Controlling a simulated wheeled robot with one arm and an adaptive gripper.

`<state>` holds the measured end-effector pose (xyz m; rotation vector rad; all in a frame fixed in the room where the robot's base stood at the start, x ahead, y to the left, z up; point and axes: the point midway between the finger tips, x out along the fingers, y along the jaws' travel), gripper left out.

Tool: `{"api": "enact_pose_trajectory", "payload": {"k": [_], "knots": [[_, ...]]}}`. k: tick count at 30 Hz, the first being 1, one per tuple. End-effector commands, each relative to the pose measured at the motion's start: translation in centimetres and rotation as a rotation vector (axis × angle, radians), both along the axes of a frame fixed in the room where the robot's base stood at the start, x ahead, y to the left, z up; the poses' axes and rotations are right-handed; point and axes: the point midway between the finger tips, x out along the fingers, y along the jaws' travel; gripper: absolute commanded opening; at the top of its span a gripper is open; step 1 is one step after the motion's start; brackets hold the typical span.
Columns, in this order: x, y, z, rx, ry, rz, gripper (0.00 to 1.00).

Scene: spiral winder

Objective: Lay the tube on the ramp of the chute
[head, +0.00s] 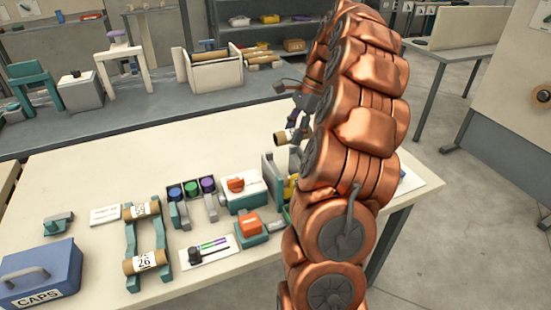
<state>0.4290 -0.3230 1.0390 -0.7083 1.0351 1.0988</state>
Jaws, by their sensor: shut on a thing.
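My gripper (297,122) is mostly hidden behind my copper arm, over the right part of the near table. It is shut on a tan cardboard tube (281,138), of which only one end shows. The tube appears to be held above a teal and grey fixture (269,172). My arm covers much of this fixture, and I cannot tell whether it is the chute. No ramp can be made out clearly. Two other tan tubes with printed labels, a far one (147,209) and a near one (145,262), lie across a teal rack (131,238).
On the near table (90,165) are a blue CAPS box (41,273), a row of coloured caps (191,188) and orange-topped devices (249,227). The table's back left is clear. A bench behind holds a pale open box (208,70) beside more tubes (262,58).

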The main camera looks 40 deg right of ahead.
Motion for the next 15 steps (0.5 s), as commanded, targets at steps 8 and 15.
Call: {"api": "enact_pose_trajectory", "payload": {"k": [8, 15], "knots": [[-0.2, -0.2, -1.8, 0.001, 0.001, -0.006, 0.19], [-0.2, -0.1, -5.2, 0.002, 0.003, -0.003, 0.19]]}}
